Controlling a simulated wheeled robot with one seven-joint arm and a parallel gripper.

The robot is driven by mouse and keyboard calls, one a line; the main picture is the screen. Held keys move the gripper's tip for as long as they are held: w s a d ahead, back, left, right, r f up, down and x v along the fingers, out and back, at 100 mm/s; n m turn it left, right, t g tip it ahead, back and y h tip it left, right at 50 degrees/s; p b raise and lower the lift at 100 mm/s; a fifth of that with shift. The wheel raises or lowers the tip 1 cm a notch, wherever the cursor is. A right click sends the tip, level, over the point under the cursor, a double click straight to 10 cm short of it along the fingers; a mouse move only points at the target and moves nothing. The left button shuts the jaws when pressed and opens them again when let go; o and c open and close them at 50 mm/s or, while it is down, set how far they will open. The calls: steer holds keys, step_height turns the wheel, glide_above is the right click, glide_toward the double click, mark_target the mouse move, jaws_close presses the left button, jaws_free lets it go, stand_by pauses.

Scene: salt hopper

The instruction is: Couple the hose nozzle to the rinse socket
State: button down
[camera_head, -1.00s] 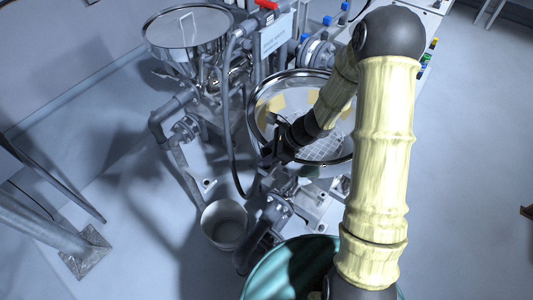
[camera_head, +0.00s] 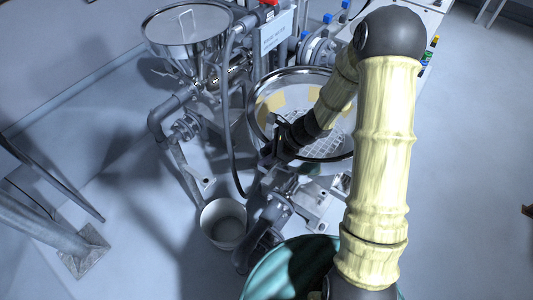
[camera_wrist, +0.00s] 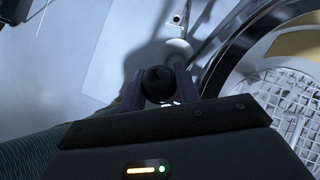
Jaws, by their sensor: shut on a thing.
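My gripper (camera_head: 270,160) is in the middle of the head view, at the left front rim of the round sieve pan. In the wrist view my gripper (camera_wrist: 158,88) is shut on a dark round-ended piece, which I take to be the hose nozzle (camera_wrist: 159,82). The nozzle sits between the two fingers with its round end facing the camera. In the head view my gripper hides it. A dark hose (camera_head: 230,150) hangs just left of my gripper. I cannot make out the rinse socket for certain among the fittings.
The sieve pan (camera_head: 252,112) with its bright rim lies right beside my gripper. A grey bucket (camera_head: 222,222) and a valve fitting (camera_head: 272,212) are below. A teal drum (camera_head: 270,272) is in front.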

steer(key=shift+f+b, duration=0.5)
steer(key=shift+f, duration=0.1)
steer(key=shift+c, duration=2.3)
jaws_free()
steer(key=shift+r, duration=0.1)
steer(key=shift+w+d+r, duration=0.1)
steer(key=shift+d, duration=0.05)
steer(key=shift+d+r+p, duration=0.1)
steer(key=shift+r+p, duration=0.05)
steer(key=shift+p, duration=0.15)
steer(key=shift+p+v, duration=0.7)
steer(key=shift+v, duration=0.4)
steer(key=shift+d+r+p, duration=0.25)
steer(key=shift+r+p, duration=0.05)
steer(key=shift+p+v, duration=0.85)
steer(key=shift+v, duration=0.35)
